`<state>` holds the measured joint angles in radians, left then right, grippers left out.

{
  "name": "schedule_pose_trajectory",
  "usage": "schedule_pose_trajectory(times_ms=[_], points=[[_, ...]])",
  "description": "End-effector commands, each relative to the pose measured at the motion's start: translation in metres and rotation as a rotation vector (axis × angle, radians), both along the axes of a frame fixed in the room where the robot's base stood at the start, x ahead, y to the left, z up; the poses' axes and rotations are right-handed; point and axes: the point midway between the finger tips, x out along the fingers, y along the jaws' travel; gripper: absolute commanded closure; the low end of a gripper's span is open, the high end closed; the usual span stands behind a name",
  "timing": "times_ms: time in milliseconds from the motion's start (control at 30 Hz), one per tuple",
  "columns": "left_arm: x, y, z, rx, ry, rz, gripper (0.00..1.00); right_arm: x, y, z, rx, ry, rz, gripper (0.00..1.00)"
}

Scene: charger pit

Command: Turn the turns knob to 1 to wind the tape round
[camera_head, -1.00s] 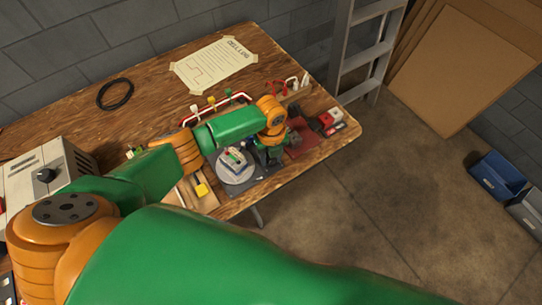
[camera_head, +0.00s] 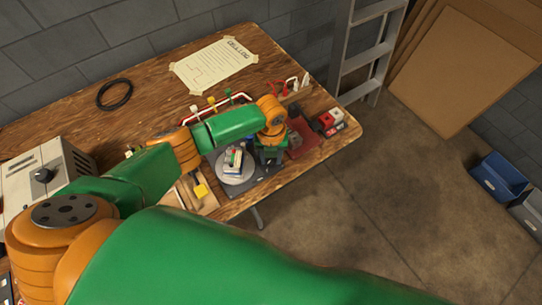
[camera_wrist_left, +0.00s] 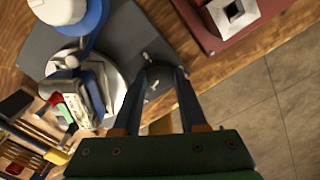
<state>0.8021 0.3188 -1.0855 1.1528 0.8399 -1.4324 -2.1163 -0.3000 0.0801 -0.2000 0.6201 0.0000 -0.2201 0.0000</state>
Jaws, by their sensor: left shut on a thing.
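My left gripper (camera_head: 269,158) reaches down over the dark base plate (camera_head: 262,188), right of the round grey turntable (camera_head: 237,180). In the left wrist view its fingers (camera_wrist_left: 157,95) are shut on a small grey knob (camera_wrist_left: 155,76) on the dark plate; the fingers partly hide it, and no number markings are readable. A light battery-like pack (camera_head: 233,160) with red and green bits lies on the turntable. A blue roll with a white cap (camera_wrist_left: 68,12) stands beside the turntable in the left wrist view. My right gripper is not in view.
A dark red block (camera_wrist_left: 220,15) with a square socket sits right of the plate. Red and white blocks (camera_head: 331,121) stand near the bench's right end. A wooden tray (camera_head: 205,203) with a yellow-ended item lies left. A grey box (camera_head: 45,170) stands farther left.

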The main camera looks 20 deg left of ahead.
Motion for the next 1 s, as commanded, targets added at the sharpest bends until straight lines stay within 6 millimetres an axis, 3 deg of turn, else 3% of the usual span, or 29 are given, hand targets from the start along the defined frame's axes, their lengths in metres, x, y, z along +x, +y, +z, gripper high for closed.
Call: schedule_pose_trajectory(times_ms=[133,167,233,267,567,800,1000], points=[[0.001,0.0,0.001,-0.001,-0.001,0.001,1.0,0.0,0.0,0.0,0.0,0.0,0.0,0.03],[0.001,0.0,0.001,-0.001,-0.001,0.001,0.5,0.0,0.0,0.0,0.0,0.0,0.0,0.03],[0.0,0.0,0.0,-0.001,-0.001,0.001,0.31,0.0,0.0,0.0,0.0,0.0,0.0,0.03],[0.0,0.0,0.0,0.0,-0.001,0.001,0.28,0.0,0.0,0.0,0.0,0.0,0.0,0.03],[0.0,0.0,0.004,0.0,-0.001,0.001,0.28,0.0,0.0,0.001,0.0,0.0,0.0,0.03],[0.001,0.0,0.052,0.0,-0.006,0.0,0.28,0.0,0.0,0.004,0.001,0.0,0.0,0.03],[0.0,0.0,0.071,0.001,-0.002,0.001,0.28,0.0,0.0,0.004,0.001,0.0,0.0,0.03]])
